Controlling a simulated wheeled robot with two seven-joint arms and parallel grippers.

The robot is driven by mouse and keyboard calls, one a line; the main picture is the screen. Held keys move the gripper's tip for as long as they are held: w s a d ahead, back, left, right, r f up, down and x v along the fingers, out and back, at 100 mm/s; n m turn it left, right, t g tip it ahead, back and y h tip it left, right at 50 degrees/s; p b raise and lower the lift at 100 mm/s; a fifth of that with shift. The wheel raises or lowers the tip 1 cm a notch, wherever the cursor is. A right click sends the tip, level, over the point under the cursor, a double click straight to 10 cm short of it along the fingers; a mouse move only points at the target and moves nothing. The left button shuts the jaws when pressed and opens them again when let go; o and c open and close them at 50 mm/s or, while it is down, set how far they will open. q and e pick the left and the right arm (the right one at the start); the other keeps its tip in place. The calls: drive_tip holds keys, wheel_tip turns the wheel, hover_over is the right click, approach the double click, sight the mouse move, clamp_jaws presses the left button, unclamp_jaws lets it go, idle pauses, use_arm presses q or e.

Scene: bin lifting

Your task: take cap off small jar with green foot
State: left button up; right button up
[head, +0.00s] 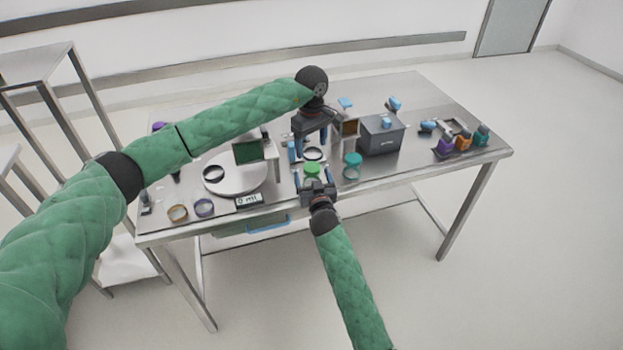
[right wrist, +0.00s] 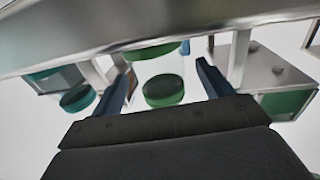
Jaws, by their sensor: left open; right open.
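The small jar with the green foot has a green cap (head: 312,169) and stands near the table's front edge. In the right wrist view, which looks upside down, its green cap (right wrist: 163,92) and green foot (right wrist: 153,51) show with a clear body between them. My right gripper (head: 312,175) is open, its blue fingers on either side of the jar; in the right wrist view its fingers (right wrist: 164,72) stand apart from the cap with gaps on both sides. My left gripper (head: 312,150) is open, pointing down just behind the jar. It holds nothing that I can see.
A teal-capped jar (head: 352,160) stands close to the right of the green one. A dark grey box (head: 381,135) is behind it. A round pale plate (head: 234,178) and a small display (head: 249,200) are to the left. Coloured items (head: 462,141) stand at the far right.

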sight(312, 166)
drive_tip(key=shift+w+a, duration=0.15)
drive_tip(key=shift+w, duration=0.7)
drive_tip(key=shift+w+a, duration=0.15)
drive_tip(key=shift+w, duration=0.7)
drive_tip(key=shift+c, duration=0.2)
use_arm(q)
drive_tip(key=shift+o, duration=0.2)
use_arm(e)
drive_tip(key=c, duration=1.4)
use_arm(q)
drive_tip(key=shift+t, duration=0.3)
drive_tip(key=r, duration=0.1)
drive_tip(key=w+r, duration=0.1)
drive_tip(key=r, duration=0.1)
drive_tip(key=w+a+r, duration=0.1)
drive_tip(key=r, duration=0.1)
drive_tip(key=shift+r, duration=0.15)
use_arm(e)
drive_tip(key=shift+c, duration=0.2)
use_arm(q)
drive_tip(key=shift+s+d+f+m, duration=0.2)
drive_tip(key=shift+s+f+m, duration=0.1)
drive_tip(key=shift+f+m, duration=1.6)
drive_tip(key=shift+s+d+f+m, duration=0.15)
drive_tip(key=shift+s+f+m, duration=0.2)
drive_tip(key=shift+f+m, duration=1.6)
drive_tip(key=shift+s+d+f+m, duration=0.25)
drive_tip(key=shift+f+m, duration=0.9)
drive_tip(key=shift+f, duration=1.5)
